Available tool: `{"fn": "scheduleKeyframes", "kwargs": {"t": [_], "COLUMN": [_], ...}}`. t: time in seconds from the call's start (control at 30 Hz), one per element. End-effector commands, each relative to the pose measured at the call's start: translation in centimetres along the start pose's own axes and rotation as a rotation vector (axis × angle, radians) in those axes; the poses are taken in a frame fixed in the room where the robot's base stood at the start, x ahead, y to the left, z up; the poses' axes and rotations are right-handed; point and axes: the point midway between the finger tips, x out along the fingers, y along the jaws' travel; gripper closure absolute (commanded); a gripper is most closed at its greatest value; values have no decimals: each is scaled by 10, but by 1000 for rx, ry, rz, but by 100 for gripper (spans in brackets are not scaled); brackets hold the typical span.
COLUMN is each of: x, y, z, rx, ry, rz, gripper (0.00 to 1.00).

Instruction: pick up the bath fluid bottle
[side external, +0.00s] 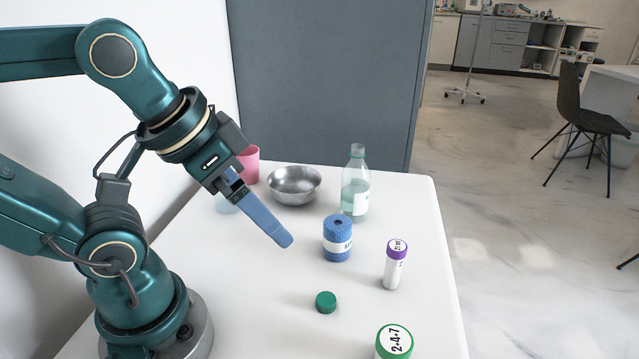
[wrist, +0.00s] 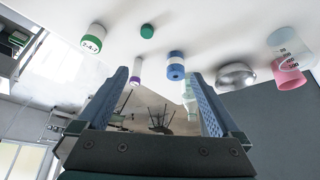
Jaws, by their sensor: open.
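A clear, pale green bottle (side external: 355,186) with a white label stands upright at the back right of the white table; I take it as the bath fluid bottle, though its label is too small to read. In the wrist view the bottle (wrist: 190,92) shows partly, beside the right finger. My gripper (side external: 284,240) is above the table, left of the bottle and in front of the metal bowl, apart from everything. In the wrist view my gripper (wrist: 160,74) has its two blue fingers spread wide with nothing held between them.
A blue roll (side external: 337,243) stands in front of the bottle, with a purple-capped tube (side external: 395,268) to its right. The metal bowl (side external: 294,187) is left of the bottle. A pink cup (side external: 249,165), green cap (side external: 326,302) and green-lidded container (side external: 394,342) also stand here. A grey panel (side external: 320,80) is behind.

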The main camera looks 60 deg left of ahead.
Motion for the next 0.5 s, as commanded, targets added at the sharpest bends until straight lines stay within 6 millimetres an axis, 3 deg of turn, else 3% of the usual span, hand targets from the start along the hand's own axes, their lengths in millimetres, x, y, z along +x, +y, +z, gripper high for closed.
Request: {"fn": "scheduleKeyframes", "kwargs": {"t": [0.2,0.5], "x": [-30,0], "y": [0,-42], "z": [-16,-81], "rx": [0,-106], "ry": [4,162], "rz": [0,-148], "gripper": [0,0]}}
